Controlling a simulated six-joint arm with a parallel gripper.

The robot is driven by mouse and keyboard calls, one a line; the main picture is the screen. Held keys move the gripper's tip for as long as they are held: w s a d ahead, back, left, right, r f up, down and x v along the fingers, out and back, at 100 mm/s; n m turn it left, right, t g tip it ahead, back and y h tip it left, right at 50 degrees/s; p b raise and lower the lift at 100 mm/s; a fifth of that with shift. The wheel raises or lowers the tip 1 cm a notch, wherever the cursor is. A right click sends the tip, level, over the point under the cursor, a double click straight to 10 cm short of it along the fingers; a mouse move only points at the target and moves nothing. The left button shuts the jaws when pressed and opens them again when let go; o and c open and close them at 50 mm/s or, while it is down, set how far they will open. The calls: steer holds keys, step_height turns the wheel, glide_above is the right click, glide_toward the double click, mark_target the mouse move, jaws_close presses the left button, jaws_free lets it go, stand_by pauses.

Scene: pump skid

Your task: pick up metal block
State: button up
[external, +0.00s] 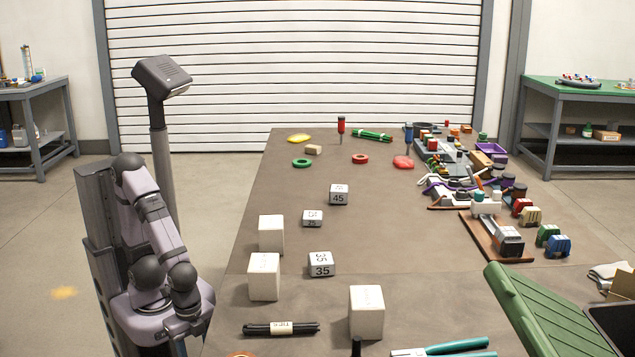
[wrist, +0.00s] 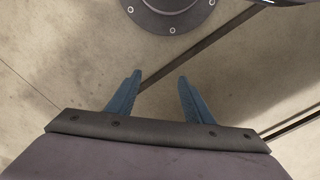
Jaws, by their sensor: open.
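Several grey metal-looking blocks with black numbers sit on the brown table in the external view. One marked 45 (external: 338,194) is farthest back, a smaller one (external: 312,218) is in front of it, and one marked 35 (external: 321,264) is nearest. I cannot tell which one the task means. My gripper (wrist: 160,76) shows in the wrist view with its two blue fingers apart and nothing between them. It points at bare floor, away from the blocks. In the external view my arm is folded left of the table, and the fingers cannot be made out there.
Larger white blocks (external: 264,277) stand near the numbered blocks, another (external: 366,312) closer to the front. A green ribbed object (external: 545,310) and a pump assembly (external: 497,232) occupy the right.

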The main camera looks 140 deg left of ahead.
steer(key=o, duration=0.3)
